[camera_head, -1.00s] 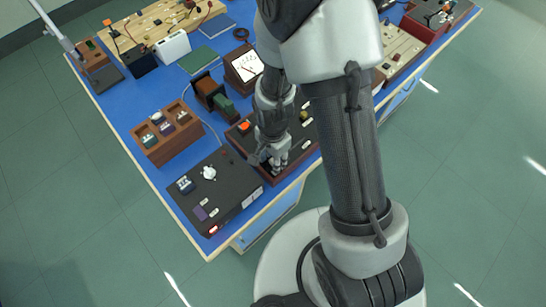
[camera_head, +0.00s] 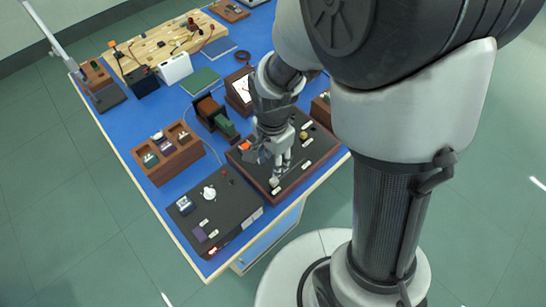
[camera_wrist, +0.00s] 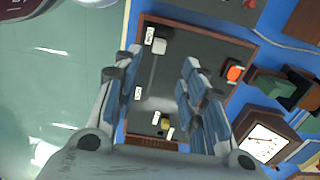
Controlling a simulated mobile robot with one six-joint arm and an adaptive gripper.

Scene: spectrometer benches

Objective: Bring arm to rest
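My gripper (camera_head: 267,162) hangs over a dark-topped wooden control box (camera_head: 318,155) at the near edge of the blue bench. In the wrist view my gripper (camera_wrist: 160,75) has its two fingers spread apart, with nothing held between them. The box top (camera_wrist: 205,55) shows beyond the fingers, with a white slider knob (camera_wrist: 160,47) at one end of its slot, small white labels, an orange button (camera_wrist: 235,73) and a yellow knob (camera_wrist: 166,124). The exact height above the box is hard to judge.
Left of the box is a black unit (camera_head: 228,198) with a white knob and red light. A wooden tray (camera_head: 170,171) with several compartments, a brown-and-green block (camera_head: 215,115) and a dial meter (camera_head: 240,90) stand behind. Green floor lies clear beside the bench.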

